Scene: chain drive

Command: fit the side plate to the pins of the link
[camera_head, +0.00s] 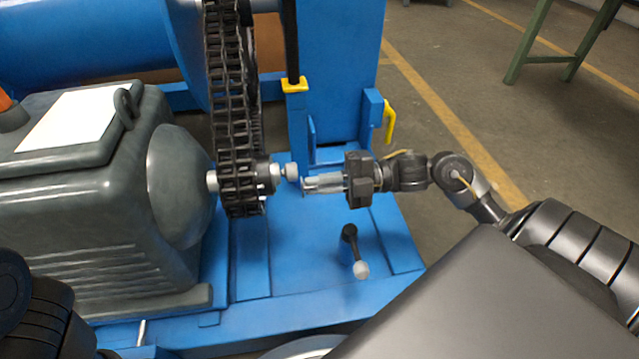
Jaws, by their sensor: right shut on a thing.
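The black roller chain (232,95) hangs down and wraps a sprocket on the shaft (213,181) that comes out of the grey motor. The link and its pins are too small to make out on the chain. My right gripper (306,184) comes in from the right, its fingers pointing left, just right of the shaft end (291,171). It is shut on a small thin grey piece, seemingly the side plate (303,189), mostly hidden by the fingertips. The piece looks apart from the chain. My left gripper is out of view; only my dark left arm shows at the lower left.
The grey motor (95,200) fills the left. A blue frame (335,75) with a yellow clamp (294,85) and a yellow handle (389,120) stands behind.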

